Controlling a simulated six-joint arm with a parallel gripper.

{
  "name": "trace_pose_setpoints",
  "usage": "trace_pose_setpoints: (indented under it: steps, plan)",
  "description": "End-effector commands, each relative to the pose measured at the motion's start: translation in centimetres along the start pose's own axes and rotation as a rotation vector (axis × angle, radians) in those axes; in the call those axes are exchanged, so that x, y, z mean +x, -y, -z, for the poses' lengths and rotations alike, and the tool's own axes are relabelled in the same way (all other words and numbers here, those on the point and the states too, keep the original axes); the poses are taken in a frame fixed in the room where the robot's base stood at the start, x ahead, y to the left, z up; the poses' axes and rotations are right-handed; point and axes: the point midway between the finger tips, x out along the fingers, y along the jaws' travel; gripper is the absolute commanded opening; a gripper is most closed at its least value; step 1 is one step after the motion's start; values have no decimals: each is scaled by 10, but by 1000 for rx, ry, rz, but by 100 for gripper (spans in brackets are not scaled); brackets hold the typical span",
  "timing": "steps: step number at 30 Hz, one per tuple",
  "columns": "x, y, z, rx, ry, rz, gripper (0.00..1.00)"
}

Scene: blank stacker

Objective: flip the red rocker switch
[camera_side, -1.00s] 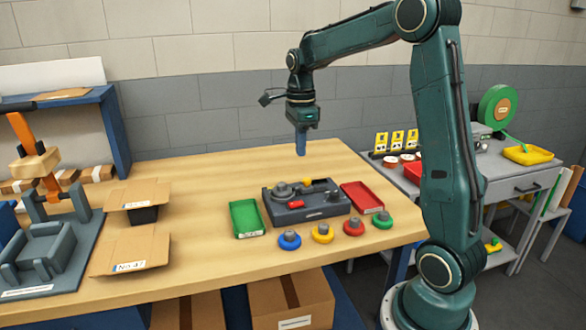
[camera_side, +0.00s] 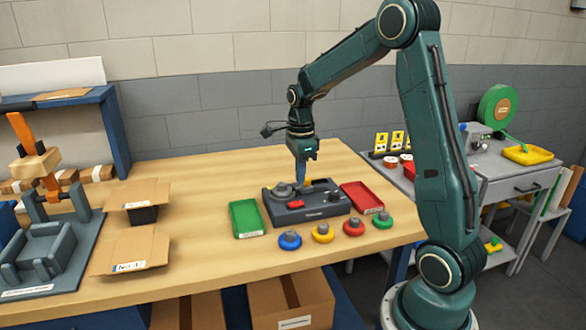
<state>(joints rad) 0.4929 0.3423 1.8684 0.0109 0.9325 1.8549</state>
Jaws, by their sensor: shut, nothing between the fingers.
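The dark grey control box (camera_side: 322,209) sits on the wooden bench. A small red part (camera_side: 295,204), which looks like the rocker switch, is on its top near the front left. Which way it is tilted is too small to tell. My gripper (camera_side: 301,184) is shut and empty, pointing down just above the box's top, behind and slightly right of the red part. I cannot tell whether its fingertips touch the box. A grey round knob (camera_side: 283,190) is left of the fingers. A yellow part on the box is partly hidden by the fingers.
A green tray (camera_side: 247,218) lies left of the box and a red tray (camera_side: 362,197) right of it. Blue (camera_side: 290,240), yellow (camera_side: 322,233), red (camera_side: 354,227) and green (camera_side: 382,219) knobbed discs stand in front. Cardboard pieces (camera_side: 130,250) lie at left. The bench behind is clear.

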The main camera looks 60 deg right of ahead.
Motion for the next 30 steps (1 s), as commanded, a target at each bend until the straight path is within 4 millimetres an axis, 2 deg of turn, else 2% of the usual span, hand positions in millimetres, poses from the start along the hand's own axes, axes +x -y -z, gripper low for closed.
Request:
trace_pose_setpoints:
  steps: [6,12,30]
  plan:
    - [34,-1,0,0,-1,-4,0]
    - [54,0,0,0,-1,-2,0]
    - [66,0,2,0,-1,-2,0]
